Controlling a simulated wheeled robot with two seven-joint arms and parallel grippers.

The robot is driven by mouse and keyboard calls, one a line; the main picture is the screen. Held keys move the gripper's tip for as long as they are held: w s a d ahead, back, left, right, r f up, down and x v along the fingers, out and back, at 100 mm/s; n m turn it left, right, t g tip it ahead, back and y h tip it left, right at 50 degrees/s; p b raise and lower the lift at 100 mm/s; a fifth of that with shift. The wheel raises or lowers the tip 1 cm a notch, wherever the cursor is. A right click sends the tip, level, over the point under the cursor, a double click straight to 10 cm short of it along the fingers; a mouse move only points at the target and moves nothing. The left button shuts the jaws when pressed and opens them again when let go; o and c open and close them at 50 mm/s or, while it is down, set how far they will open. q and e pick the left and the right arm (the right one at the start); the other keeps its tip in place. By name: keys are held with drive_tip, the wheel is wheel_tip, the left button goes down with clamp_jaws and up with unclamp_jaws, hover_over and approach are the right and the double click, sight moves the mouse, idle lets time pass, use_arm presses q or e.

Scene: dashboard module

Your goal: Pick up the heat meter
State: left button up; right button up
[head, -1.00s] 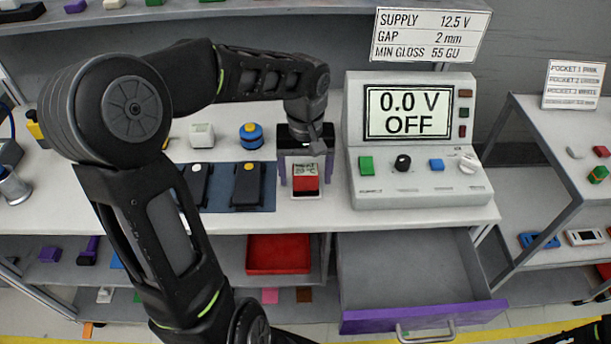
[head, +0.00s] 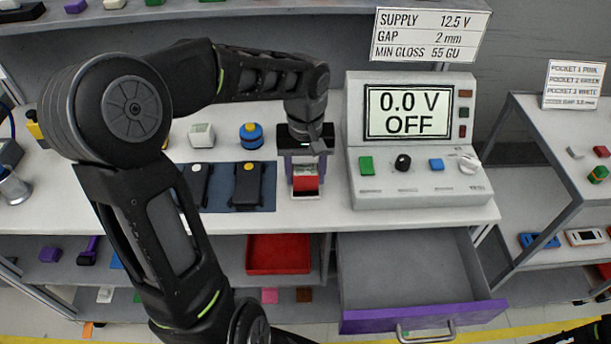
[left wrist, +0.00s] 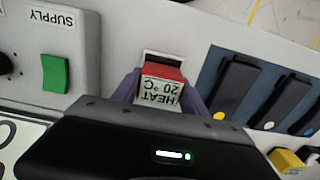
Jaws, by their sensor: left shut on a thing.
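The heat meter (head: 305,182) is a small red block with a pale display, at the middle of the bench. In the left wrist view the meter (left wrist: 162,88) shows the upside-down text "HEAT 20 °C". My left gripper (head: 306,172) reaches down over it, its purple fingers on either side. In the wrist view the left gripper (left wrist: 160,95) is shut on the meter. A pale-rimmed slot (left wrist: 163,57) shows directly beside the meter's red end. I cannot tell whether the meter is clear of the bench. My right gripper is not in view.
The supply unit (head: 415,188), reading "0.0 V OFF", stands close right of the meter. Black devices (head: 247,184) lie on a dark blue mat (head: 222,197) to the left. An open drawer (head: 405,270) with a purple front juts out below. A red tray (head: 278,255) sits on the lower shelf.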

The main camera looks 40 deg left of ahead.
sight(305, 169)
use_arm(q)
drive_tip(key=shift+r, duration=0.1)
wheel_tip(305, 169, up, 10)
drive_tip(key=shift+f, duration=0.1)
idle(0.5)
idle(0.5)
